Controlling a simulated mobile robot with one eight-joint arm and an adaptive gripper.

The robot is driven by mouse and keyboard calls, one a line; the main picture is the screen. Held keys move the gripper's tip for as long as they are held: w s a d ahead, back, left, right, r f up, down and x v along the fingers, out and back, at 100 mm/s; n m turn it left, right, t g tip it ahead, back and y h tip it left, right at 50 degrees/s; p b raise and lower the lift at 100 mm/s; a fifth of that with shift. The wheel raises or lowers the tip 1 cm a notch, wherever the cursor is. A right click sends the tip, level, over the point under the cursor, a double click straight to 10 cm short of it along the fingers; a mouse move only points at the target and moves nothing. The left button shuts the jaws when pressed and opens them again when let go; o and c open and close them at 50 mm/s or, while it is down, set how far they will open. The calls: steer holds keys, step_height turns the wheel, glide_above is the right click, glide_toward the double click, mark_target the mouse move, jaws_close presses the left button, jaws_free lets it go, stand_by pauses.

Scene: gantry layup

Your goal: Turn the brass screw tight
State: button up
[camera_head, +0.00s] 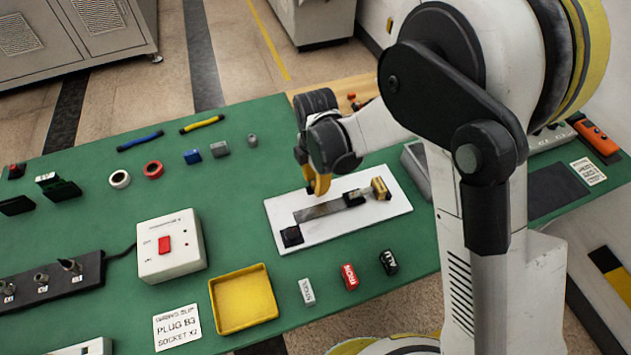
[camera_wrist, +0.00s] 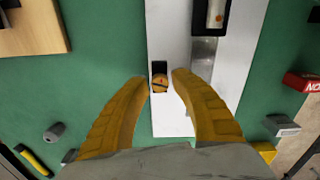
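The brass screw (camera_wrist: 160,83) shows its round head, with a dark line across it, at a small black block (camera_wrist: 159,67) near the edge of the white plate (camera_wrist: 172,125). My gripper (camera_wrist: 158,78) is open, with its two yellow fingertips on either side of the screw head. I cannot tell whether the tips touch it. In the head view my gripper (camera_head: 318,188) points down over the far edge of the white plate (camera_head: 322,233); the screw is hidden there behind the fingers. A grey metal strip (camera_head: 320,211) lies on the plate.
A black clamp (camera_head: 355,197) and a yellow-and-black piece (camera_head: 380,188) stand at the strip's right end. A black block (camera_head: 292,236) sits at its left end. Nearby are a yellow tray (camera_head: 243,300), a white switch box (camera_head: 171,246) and a red block (camera_head: 349,276).

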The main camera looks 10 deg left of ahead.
jaws_close()
